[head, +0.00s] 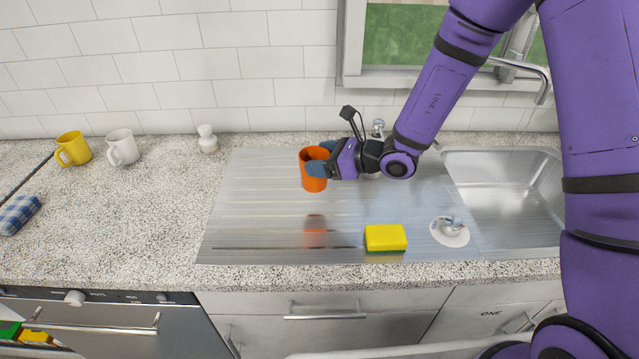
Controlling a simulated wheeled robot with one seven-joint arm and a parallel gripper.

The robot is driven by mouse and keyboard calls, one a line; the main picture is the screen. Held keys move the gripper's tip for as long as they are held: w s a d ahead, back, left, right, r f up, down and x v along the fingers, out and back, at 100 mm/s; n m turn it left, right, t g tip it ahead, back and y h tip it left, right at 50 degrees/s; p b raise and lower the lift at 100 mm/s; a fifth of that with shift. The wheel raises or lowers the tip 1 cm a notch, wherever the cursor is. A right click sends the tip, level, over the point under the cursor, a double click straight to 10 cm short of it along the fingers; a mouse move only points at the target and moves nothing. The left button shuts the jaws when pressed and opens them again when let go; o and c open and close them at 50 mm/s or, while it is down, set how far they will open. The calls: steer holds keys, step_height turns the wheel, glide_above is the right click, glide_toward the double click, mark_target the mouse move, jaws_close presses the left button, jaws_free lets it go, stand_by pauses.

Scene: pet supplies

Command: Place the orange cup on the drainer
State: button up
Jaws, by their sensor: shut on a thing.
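The orange cup (313,184) is upright over the ribbed steel drainer (260,215), left of the sink. My gripper (318,164) comes in from the right, and its blue fingers are shut on the cup near its upper part. A reflection of the cup shows on the drainer below it, apart from the cup, so the cup seems to be held above the surface. The exact gap under the cup cannot be told.
A yellow-green sponge (385,237) lies at the drainer's front, with a white round item (450,231) to its right. The sink basin (510,195) is at right. The drainer's left part is clear.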

mark_target(321, 180)
steer(key=shift+f, duration=3.2)
steer(key=shift+f, duration=0.1)
steer(key=o, duration=0.9)
